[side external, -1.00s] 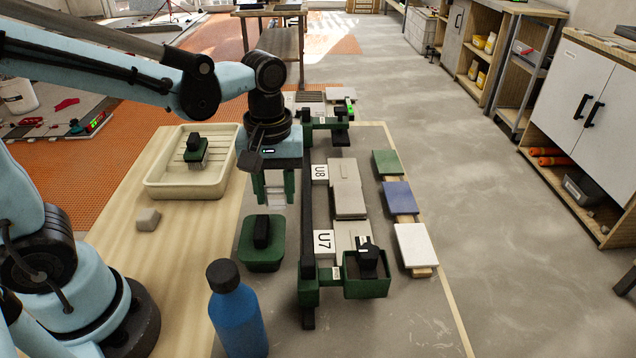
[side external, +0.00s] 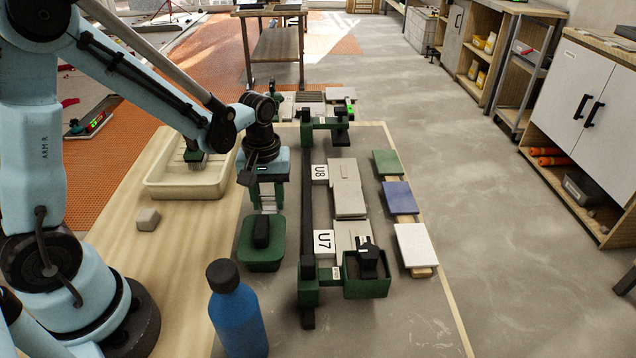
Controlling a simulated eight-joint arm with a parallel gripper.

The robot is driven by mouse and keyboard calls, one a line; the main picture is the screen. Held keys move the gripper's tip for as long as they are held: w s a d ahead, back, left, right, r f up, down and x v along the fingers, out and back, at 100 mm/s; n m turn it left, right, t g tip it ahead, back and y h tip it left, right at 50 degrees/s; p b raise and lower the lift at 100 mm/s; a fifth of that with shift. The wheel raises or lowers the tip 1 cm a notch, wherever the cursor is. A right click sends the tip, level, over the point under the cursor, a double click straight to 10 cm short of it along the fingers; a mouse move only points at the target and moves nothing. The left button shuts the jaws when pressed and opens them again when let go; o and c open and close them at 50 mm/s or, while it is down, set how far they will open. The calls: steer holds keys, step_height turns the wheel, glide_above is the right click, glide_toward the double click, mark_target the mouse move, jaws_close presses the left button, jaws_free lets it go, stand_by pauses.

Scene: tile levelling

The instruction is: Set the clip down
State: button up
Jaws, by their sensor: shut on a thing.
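My gripper (side external: 267,204) hangs over the work slab, above and just behind the dark green tub with a black handle (side external: 262,247). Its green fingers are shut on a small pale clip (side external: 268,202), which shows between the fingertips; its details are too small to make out. Whether the clip touches anything below cannot be told from this view. To the right of the gripper are the dark rail (side external: 307,205) and the pale tiles by the U8 label (side external: 320,174) and the U7 label (side external: 324,243).
A cream tray (side external: 188,188) with a green-and-black tool stands at left, partly behind my arm. A blue bottle (side external: 237,318) stands in front. A green box with a black knob (side external: 367,285) sits at the rail's near end. Green, blue (side external: 399,197) and white slabs lie at right.

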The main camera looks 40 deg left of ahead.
mark_target(268, 195)
steer(key=shift+f, duration=0.1)
steer(key=o, duration=1)
steer(key=shift+f, duration=0.1)
step_height(268, 195, up, 12)
steer(key=s+d+r+m+t, duration=0.1)
steer(key=s+d+m+t, duration=0.1)
steer(key=s+m+t, duration=0.4)
steer(key=m+t, duration=0.1)
steer(key=m, duration=0.2)
steer(key=shift+s+d, duration=0.2)
steer(key=shift+d, duration=0.2)
